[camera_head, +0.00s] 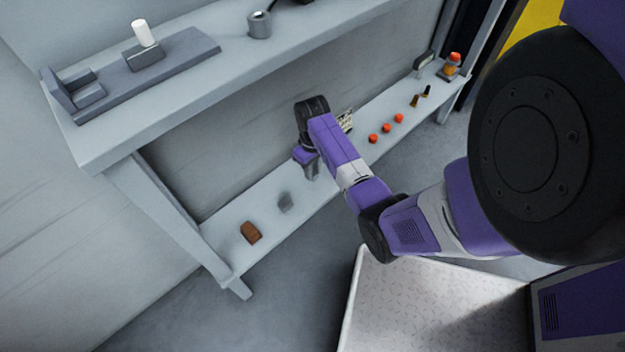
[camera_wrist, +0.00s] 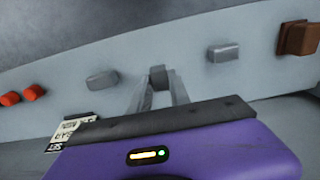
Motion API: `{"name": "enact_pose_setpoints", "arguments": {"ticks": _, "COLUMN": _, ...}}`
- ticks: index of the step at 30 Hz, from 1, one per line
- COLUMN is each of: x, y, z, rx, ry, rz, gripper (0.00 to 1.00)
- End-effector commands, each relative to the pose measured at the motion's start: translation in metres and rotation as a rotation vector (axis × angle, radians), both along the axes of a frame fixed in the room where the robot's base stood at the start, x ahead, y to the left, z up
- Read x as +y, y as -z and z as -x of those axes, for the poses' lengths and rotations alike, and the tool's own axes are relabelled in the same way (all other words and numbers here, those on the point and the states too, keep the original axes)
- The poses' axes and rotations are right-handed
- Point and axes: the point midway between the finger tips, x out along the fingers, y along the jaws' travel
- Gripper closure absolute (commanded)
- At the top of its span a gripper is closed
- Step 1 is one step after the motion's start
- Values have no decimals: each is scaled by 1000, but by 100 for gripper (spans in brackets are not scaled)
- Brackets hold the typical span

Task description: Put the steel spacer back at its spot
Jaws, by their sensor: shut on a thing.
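My gripper (camera_head: 312,170) reaches down over the lower shelf (camera_head: 230,220), left of the red caps in the head view. In the wrist view its two fingers (camera_wrist: 158,79) are shut on a small grey block, the steel spacer (camera_wrist: 158,74), held at the fingertips. The spacer is not clearly visible in the head view. I cannot tell whether it touches the shelf. A loose grey block (camera_wrist: 222,53) lies right of the fingers in the wrist view; it shows in the head view (camera_head: 285,201) left of my gripper. Another grey block (camera_wrist: 102,80) lies left of the fingers.
A brown block (camera_head: 250,232) lies near the shelf's left end. Several red caps (camera_head: 386,128) and two small dark-and-brass pieces (camera_head: 420,97) lie to the right. A printed label card (camera_wrist: 72,130) is close to my gripper. The upper bench (camera_head: 200,85) overhangs the shelf.

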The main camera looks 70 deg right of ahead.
Motion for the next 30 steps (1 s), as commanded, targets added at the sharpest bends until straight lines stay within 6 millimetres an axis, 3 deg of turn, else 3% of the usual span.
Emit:
{"name": "enact_pose_setpoints", "arguments": {"ticks": 5, "x": 0, "y": 12, "z": 1, "rx": 1, "ry": 1, "rz": -1, "gripper": 100}}
{"name": "enact_pose_setpoints", "arguments": {"ticks": 12, "x": 0, "y": 45, "z": 1, "rx": 1, "ry": 1, "rz": -1, "gripper": 100}}
{"name": "enact_pose_setpoints", "arguments": {"ticks": 25, "x": 0, "y": 49, "z": 0, "rx": -1, "ry": 0, "rz": 1, "gripper": 100}}
{"name": "enact_pose_setpoints", "arguments": {"ticks": 26, "x": 0, "y": 48, "z": 0, "rx": 0, "ry": 0, "rz": 0, "gripper": 71}}
{"name": "enact_pose_setpoints", "arguments": {"ticks": 28, "x": 0, "y": 48, "z": 0, "rx": 0, "ry": 0, "rz": 0, "gripper": 57}}
{"name": "enact_pose_setpoints", "arguments": {"ticks": 30, "x": 0, "y": 48, "z": 0, "rx": 0, "ry": 0, "rz": 0, "gripper": 55}}
